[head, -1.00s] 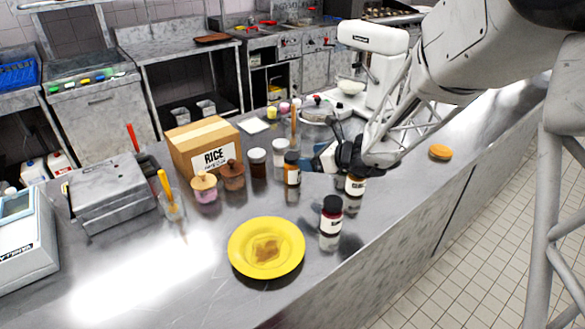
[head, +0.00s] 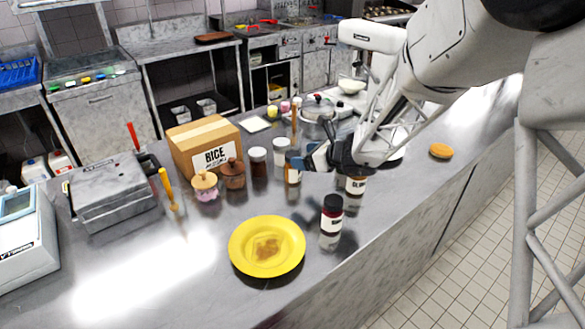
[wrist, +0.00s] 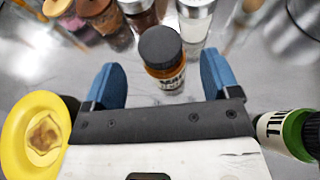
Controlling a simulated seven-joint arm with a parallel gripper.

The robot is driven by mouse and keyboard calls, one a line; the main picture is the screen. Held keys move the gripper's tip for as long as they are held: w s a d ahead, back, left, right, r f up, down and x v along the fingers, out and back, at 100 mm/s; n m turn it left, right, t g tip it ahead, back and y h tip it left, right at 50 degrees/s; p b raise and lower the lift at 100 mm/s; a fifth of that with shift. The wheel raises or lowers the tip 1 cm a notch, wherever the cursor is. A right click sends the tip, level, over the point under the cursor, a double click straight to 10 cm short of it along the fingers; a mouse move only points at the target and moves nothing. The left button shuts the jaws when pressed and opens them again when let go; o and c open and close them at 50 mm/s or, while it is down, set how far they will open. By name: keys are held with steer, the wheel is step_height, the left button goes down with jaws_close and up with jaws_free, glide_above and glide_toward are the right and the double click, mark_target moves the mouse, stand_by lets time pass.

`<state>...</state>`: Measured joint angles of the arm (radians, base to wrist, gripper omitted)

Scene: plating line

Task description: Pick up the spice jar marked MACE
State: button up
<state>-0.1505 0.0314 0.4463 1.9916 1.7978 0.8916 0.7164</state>
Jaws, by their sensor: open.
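A small amber jar with a black lid (wrist: 163,52) stands upright between the two blue fingers of my gripper in the wrist view.
A jar (head: 356,186) stands beneath my wrist, and a dark-lidded jar (head: 331,222) stands in front. A yellow plate (head: 240,262) holds food. Several jars stand left of the gripper, by the rice box (head: 205,145). In the wrist view a green jar (wrist: 290,132) is close at right.

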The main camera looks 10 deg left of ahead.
mark_target(293, 154)
steer(key=shift+x, duration=2.6)
steer(key=shift+r, duration=0.1)
steer(key=c, duration=1.1)
steer(key=shift+c, duration=0.6)
steer(key=shift+r, duration=0.3)
steer(key=shift+c, duration=0.6)
steer(key=shift+r, duration=4.7)
